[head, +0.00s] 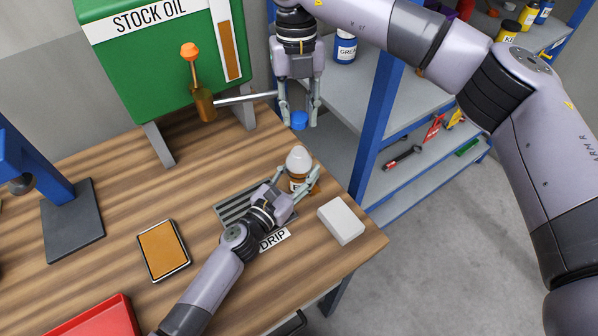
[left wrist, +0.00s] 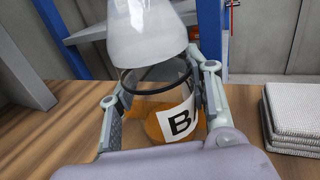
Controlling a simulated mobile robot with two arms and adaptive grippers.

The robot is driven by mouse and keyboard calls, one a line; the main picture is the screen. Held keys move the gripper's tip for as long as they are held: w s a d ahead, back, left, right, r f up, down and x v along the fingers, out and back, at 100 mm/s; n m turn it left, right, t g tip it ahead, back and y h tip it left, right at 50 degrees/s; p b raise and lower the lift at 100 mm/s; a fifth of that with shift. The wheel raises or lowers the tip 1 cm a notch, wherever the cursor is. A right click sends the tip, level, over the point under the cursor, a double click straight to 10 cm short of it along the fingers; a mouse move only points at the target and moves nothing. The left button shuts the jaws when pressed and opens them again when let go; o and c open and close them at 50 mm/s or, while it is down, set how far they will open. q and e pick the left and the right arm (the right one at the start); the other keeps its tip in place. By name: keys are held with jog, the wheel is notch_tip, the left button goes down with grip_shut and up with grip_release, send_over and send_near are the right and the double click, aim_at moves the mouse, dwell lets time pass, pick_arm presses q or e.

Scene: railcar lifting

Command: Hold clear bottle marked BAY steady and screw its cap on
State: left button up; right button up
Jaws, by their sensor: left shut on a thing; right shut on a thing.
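The clear bottle (head: 298,184) stands by the drip grate at the bench's right end, with amber liquid inside. In the left wrist view the bottle (left wrist: 158,122) shows a label with a "B"; the rest of the word is hidden. A pale cone-shaped top (head: 298,158) sits above its dark ring. My left gripper (head: 306,186) is shut around the bottle's body, one finger on each side. My right gripper (head: 299,118) points down above and behind the bottle, shut on a blue cap (head: 299,121). The cap is apart from the bottle.
The green STOCK OIL tank (head: 150,60) stands behind, its brass tap (head: 203,103) and grey bar close to my right gripper. A white cloth stack (head: 341,220) lies right of the bottle. A tan pad (head: 163,249) and red tray (head: 95,322) lie left. Blue-framed shelves (head: 375,125) stand right.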

pick_arm(q)
grip_shut()
pick_arm(e)
send_over(299, 146)
jog(key=shift+w+f, duration=0.1)
jog(key=shift+f, duration=2.4)
jog(key=shift+f, duration=0.85)
pick_arm(q)
jog(key=shift+f, duration=0.1)
pick_arm(e)
jog(key=shift+f, duration=0.6)
